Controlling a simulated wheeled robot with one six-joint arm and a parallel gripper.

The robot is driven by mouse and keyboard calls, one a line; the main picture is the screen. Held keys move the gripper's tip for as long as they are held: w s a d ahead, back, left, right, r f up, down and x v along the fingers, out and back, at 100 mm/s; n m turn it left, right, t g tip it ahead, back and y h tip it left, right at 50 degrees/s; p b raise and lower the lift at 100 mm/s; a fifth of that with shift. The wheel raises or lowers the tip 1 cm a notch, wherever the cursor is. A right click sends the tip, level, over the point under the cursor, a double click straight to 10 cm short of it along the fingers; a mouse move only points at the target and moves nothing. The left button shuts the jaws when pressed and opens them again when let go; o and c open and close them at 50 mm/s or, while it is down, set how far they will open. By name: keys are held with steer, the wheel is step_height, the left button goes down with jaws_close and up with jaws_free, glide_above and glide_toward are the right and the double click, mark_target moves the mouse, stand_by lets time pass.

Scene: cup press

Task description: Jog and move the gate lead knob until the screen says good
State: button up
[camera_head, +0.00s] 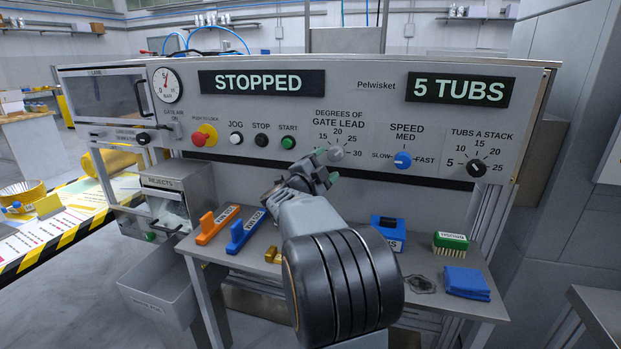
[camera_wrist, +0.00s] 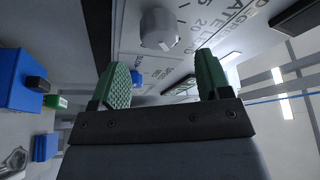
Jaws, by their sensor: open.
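The grey gate lead knob (camera_head: 336,154) sits on the press panel below a scale marked 15 to 30. I cannot make out its exact setting. It shows large in the wrist view (camera_wrist: 159,30), beyond the fingertips. My gripper (camera_head: 319,174) is just below and left of the knob, open and empty. In the wrist view its green-padded fingers (camera_wrist: 162,75) are spread apart, with the knob ahead of the gap and not between them. The screen (camera_head: 262,83) reads STOPPED. The white JOG button (camera_head: 236,139) is left of the black STOP button (camera_head: 261,140).
Other controls are the green START button (camera_head: 288,142), red lock button (camera_head: 204,135), blue speed knob (camera_head: 403,160) and black stack knob (camera_head: 476,167). A second display (camera_head: 460,90) reads 5 TUBS. A shelf below holds a brush (camera_head: 450,242), blue cloth (camera_head: 466,282) and blue box (camera_head: 389,232).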

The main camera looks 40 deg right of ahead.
steer(key=v, duration=0.7)
steer(key=shift+a, duration=0.35)
steer(key=shift+s, duration=0.1)
